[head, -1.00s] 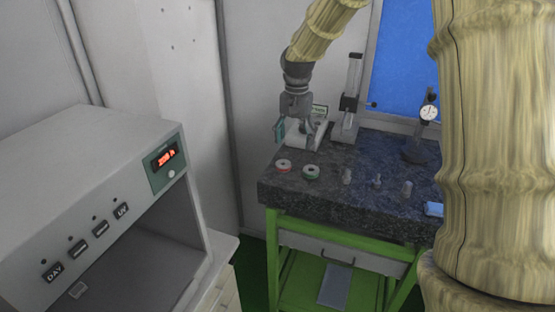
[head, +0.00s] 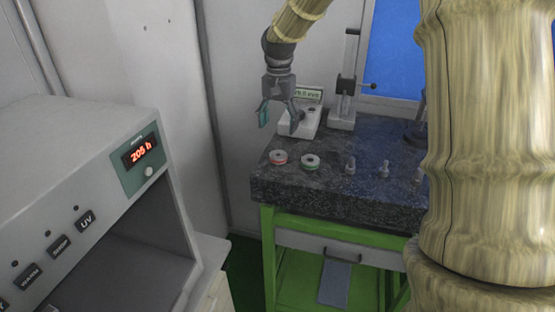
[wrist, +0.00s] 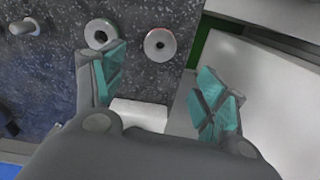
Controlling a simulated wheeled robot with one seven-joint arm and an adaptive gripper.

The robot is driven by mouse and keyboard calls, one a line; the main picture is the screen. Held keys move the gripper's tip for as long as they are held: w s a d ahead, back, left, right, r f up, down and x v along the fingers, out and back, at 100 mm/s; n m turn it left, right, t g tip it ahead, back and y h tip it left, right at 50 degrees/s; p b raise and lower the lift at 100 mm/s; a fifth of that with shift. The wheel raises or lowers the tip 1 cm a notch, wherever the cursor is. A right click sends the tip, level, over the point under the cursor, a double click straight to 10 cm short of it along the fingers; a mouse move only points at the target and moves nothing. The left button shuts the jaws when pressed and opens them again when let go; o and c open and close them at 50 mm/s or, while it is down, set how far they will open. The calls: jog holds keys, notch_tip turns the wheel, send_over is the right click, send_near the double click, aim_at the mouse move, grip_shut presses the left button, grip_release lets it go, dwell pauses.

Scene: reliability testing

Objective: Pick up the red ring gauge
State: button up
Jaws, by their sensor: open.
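The red ring gauge (head: 278,161), a pale ring with a red band, lies flat at the front left of the dark stone slab (head: 330,196). In the wrist view the red ring gauge (wrist: 149,45) lies ahead of the space between the fingers, near the slab's edge. My gripper (head: 280,114) is open and empty, above and behind the ring and apart from it. In the wrist view my gripper (wrist: 160,86) shows two teal-padded fingers spread wide. A green-banded ring (head: 310,165) lies just right of the red one.
A white instrument (head: 299,124) with a green display stands behind the rings, close to my gripper. A stand (head: 343,112) is beside it. Several small grey pieces (head: 350,166) stand right of the rings. A grey test cabinet (head: 60,180) fills the left.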

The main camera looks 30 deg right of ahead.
jog(key=p, duration=0.1)
send_over(278, 151)
jog(key=f, duration=0.2)
jog(key=s+a+f, duration=0.1)
jog(key=f, duration=0.1)
jog(key=shift+f, duration=0.1)
jog(key=shift+d+f, duration=0.1)
jog(key=shift+f, duration=0.15)
jog(key=shift+s+f+p, duration=0.3)
jog(key=shift+f+p, duration=0.3)
jog(key=shift+p, duration=0.35)
jog(key=shift+f+p, duration=0.8)
jog(key=shift+f, duration=1.2)
jog(key=c, duration=1.3)
